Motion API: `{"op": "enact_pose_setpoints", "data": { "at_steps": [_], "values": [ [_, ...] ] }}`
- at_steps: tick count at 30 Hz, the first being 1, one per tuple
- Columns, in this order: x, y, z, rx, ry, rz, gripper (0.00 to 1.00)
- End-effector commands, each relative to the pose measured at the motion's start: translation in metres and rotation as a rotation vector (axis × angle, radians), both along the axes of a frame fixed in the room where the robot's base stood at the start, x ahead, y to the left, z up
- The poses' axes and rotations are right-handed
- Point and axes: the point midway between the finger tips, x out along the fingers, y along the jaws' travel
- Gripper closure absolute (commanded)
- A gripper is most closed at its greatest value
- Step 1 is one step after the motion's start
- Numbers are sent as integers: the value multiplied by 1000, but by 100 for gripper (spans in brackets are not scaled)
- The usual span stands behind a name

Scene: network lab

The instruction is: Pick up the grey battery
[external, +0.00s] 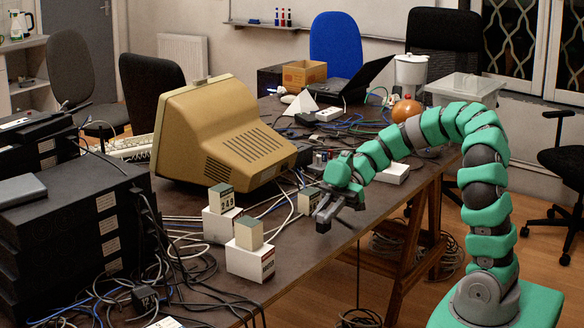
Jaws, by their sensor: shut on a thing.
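My gripper (325,213) is at the end of the green and grey arm, low over the table's front edge, pointing down and left. It is shut on a small grey block, which I take to be the grey battery (308,201); it shows just left of the jaws and is partly hidden by them. Whether it touches the table is too small to tell. Two similar grey-green blocks stand on white boxes to the left: one marked block (222,199) further back and one block (249,234) nearer the front.
A beige monitor (225,135) stands behind the blocks. Black stacked equipment (75,220) fills the left. Loose cables lie across the dark table (345,215). A white adapter (391,173), an orange round thing (407,110) and a clear bin (465,88) are further right.

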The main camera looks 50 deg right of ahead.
Motion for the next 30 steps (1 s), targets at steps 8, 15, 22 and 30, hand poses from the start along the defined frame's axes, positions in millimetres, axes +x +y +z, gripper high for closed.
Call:
{"op": "enact_pose_setpoints", "data": {
  "at_steps": [8, 15, 22, 30],
  "values": [
    [-12, -3, 17, 2, 2, -2, 100],
    [-42, -5, 21, 3, 0, -2, 100],
    [-79, -8, 24, 2, 0, -3, 100],
    [-120, -11, 27, 3, 2, -2, 100]
  ]
}}
